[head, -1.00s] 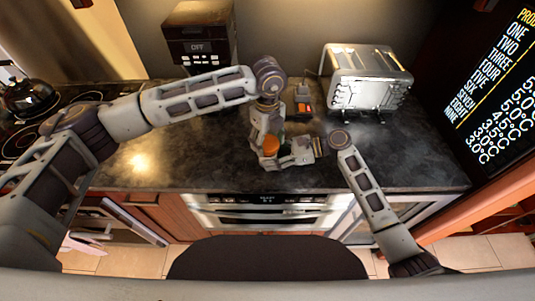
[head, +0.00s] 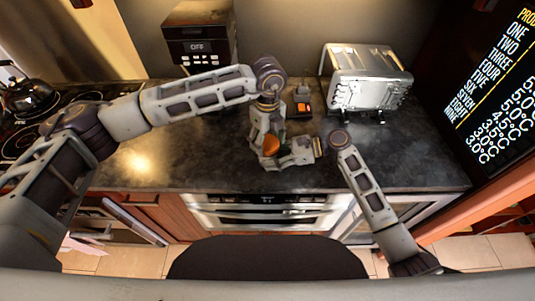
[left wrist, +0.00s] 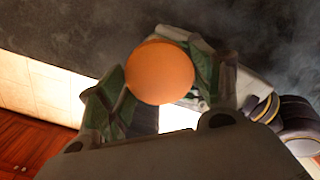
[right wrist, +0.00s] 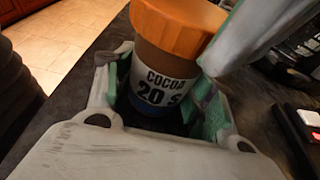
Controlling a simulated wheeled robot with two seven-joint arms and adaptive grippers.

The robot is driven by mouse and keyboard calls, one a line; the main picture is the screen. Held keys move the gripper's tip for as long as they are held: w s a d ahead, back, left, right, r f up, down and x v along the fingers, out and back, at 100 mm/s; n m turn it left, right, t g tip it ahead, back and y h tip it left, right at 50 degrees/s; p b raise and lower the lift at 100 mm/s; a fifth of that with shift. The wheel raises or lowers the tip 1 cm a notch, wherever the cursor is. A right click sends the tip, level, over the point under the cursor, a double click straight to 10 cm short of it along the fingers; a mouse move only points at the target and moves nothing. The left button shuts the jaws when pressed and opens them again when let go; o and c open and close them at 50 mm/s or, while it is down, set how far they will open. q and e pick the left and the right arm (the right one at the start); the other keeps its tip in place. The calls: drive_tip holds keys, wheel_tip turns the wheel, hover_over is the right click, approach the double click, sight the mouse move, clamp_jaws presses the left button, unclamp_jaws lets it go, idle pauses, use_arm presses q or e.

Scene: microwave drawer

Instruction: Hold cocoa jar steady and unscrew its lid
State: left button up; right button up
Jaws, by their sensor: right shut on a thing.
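The cocoa jar (right wrist: 160,88) has an orange lid (right wrist: 182,25), a brown body and a white label reading COCOA 20. My right gripper (right wrist: 163,105) is shut on its body, low down, in the right wrist view. My left gripper (left wrist: 160,88) comes from above with its fingers on either side of the lid (left wrist: 160,72). One left finger shows close beside the lid in the right wrist view; whether both fingers press it is unclear. In the head view the lid (head: 271,146) looks tilted, and the grippers hide most of the jar body.
A toaster (head: 365,80) stands at the back right and a dark coffee machine (head: 200,35) at the back left. A small dark item with an orange-red part (head: 303,103) lies behind the grippers. The right side of the dark counter (head: 415,160) is clear.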

use_arm(q)
drive_tip(key=shift+o, duration=1)
drive_tip(key=shift+r, duration=0.1)
drive_tip(key=shift+r, duration=2.4)
drive_tip(key=shift+r, duration=0.2)
drive_tip(key=shift+r+n, duration=0.5)
drive_tip(key=shift+n, duration=0.55)
drive_tip(key=shift+r+n, duration=0.5)
drive_tip(key=shift+n, duration=0.55)
drive_tip(key=shift+f, duration=0.1)
drive_tip(key=shift+f, duration=3.7)
